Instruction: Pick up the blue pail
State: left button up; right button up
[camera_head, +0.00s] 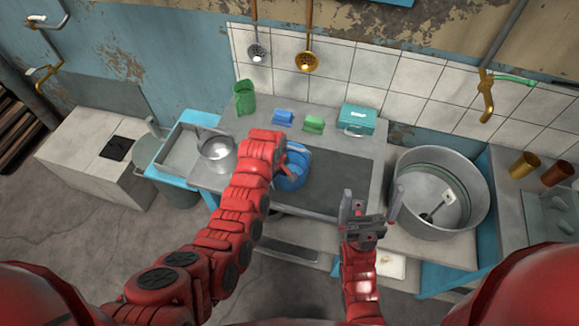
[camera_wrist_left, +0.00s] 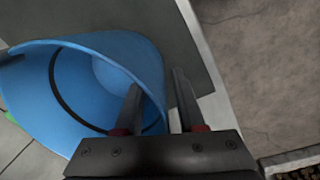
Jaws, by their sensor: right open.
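The blue pail (camera_head: 293,182) stands on the dark part of the counter, partly hidden by my left gripper (camera_head: 287,170). In the left wrist view the pail (camera_wrist_left: 100,70) fills the left side, its open mouth tilted towards the camera. My left gripper (camera_wrist_left: 157,95) has its fingers apart, one over the pail's mouth and one outside, with the pail's wall between them. I cannot tell whether either finger touches it. My right gripper (camera_head: 370,212) is open and empty, in front of the counter's right part.
A large metal tub (camera_head: 440,240) with a ladle stands right of the dark surface. A metal pot (camera_head: 217,152) is on the left. A green jug (camera_head: 244,97), a blue block (camera_head: 284,117), a green block (camera_head: 313,122) and a teal box (camera_head: 358,119) line the back.

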pick_arm(q)
grip_shut()
dwell(1.4)
